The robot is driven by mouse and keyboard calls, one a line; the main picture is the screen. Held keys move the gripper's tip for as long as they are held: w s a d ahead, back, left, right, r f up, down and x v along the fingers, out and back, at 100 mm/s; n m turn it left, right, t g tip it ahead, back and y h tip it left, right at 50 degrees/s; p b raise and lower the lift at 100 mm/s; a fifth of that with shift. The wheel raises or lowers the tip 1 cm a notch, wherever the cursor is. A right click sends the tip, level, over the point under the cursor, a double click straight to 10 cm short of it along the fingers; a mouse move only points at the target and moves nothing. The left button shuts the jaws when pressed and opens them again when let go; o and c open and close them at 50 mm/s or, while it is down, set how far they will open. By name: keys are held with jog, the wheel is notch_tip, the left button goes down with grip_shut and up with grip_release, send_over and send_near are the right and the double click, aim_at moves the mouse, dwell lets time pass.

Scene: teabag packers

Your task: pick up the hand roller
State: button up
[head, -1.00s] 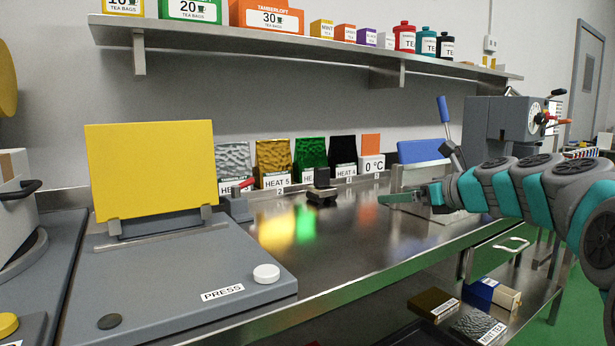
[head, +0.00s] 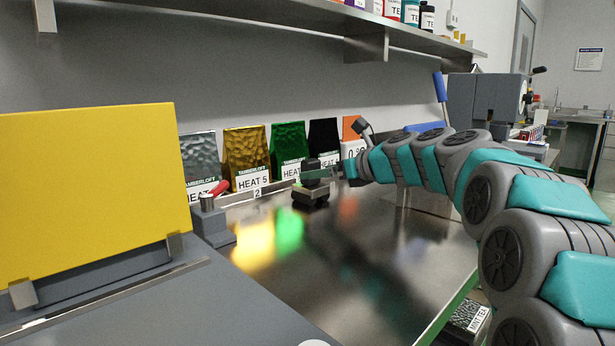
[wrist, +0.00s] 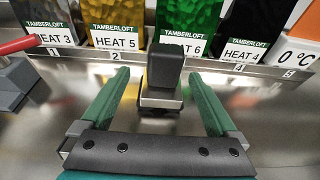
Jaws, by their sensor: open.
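The hand roller (head: 310,196) appears to be the small tool with a black block handle and a metal and dark base, standing on the steel counter. In the wrist view the hand roller (wrist: 164,70) is upright, centred between the green fingers. My gripper (head: 322,172) is at the roller's handle in the head view, coming from the right. In the wrist view my gripper (wrist: 158,74) is open, with one finger on each side of the handle and visible gaps. Part of the handle is hidden by a finger in the head view.
Silver (head: 200,160), gold (head: 246,150), green (head: 289,146) and black (head: 323,138) tea bags stand behind the roller along the wall. A red-handled device (head: 212,205) and the yellow-panelled press (head: 85,190) are at left. The counter (head: 330,270) in front is clear.

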jog(key=x, duration=0.3)
jog(key=f+x, duration=0.1)
jog(key=x, duration=0.1)
jog(key=shift+w+d, duration=0.15)
jog(key=shift+d, duration=0.1)
grip_shut()
dwell(0.5)
